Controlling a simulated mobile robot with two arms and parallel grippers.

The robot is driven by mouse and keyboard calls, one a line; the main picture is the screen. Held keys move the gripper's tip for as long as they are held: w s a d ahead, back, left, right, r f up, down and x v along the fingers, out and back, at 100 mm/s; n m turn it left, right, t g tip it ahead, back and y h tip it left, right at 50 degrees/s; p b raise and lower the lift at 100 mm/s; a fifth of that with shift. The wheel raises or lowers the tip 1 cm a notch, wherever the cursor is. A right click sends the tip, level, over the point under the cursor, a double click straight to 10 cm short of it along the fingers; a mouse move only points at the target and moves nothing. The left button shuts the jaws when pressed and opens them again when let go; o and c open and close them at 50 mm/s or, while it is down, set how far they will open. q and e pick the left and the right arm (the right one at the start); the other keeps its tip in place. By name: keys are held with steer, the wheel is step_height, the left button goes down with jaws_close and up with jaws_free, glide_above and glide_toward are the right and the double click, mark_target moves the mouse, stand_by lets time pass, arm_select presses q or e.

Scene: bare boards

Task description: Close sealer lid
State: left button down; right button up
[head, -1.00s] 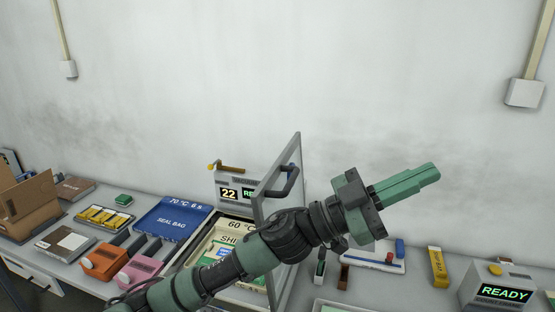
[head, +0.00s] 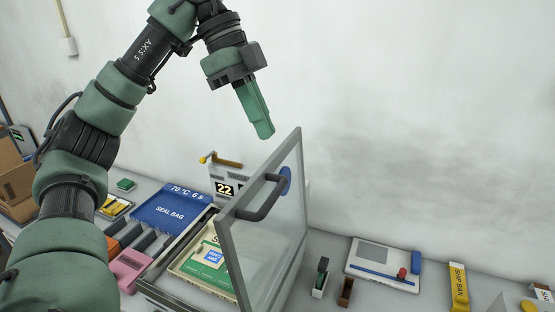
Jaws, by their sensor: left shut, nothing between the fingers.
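The sealer lid (head: 280,225) is a clear panel in a grey frame, standing up open on the right side of the sealer. A dark curved handle (head: 264,200) is on its left face. The sealer's base (head: 172,262) is an open tray holding a cream and green packet (head: 208,260). Its display unit (head: 226,186) reads 22 at the back, partly hidden by the lid. My left gripper (head: 264,134) is shut and empty, pointing down in the air above and left of the lid's top corner, apart from it. My right gripper is not in view.
A blue SEAL BAG panel (head: 171,212) lies left of the sealer, with orange and pink devices (head: 130,265) in front. Right of the lid are small clips (head: 320,278), a white board (head: 384,265) and a yellow packet (head: 459,287). A wall stands behind.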

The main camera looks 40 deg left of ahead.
mark_target(257, 193)
arm_select(q)
steer(key=x, duration=0.3)
steer(key=s+b+x, duration=0.1)
steer(key=x, duration=0.1)
steer(key=s+x, duration=0.1)
steer(key=x, duration=0.2)
steer(key=shift+d+f+b, duration=0.3)
steer(key=shift+d+b, duration=0.1)
steer(key=shift+d, duration=0.05)
steer(key=a, duration=0.1)
steer(key=s+a+p, duration=0.1)
steer(key=a, duration=0.1)
steer(key=shift+s+a+f, duration=0.1)
steer(key=shift+a+f, duration=0.1)
steer(key=shift+a, duration=0.05)
steer(key=shift+a+f, duration=0.1)
steer(key=shift+a, duration=0.1)
steer(key=shift+d, duration=0.15)
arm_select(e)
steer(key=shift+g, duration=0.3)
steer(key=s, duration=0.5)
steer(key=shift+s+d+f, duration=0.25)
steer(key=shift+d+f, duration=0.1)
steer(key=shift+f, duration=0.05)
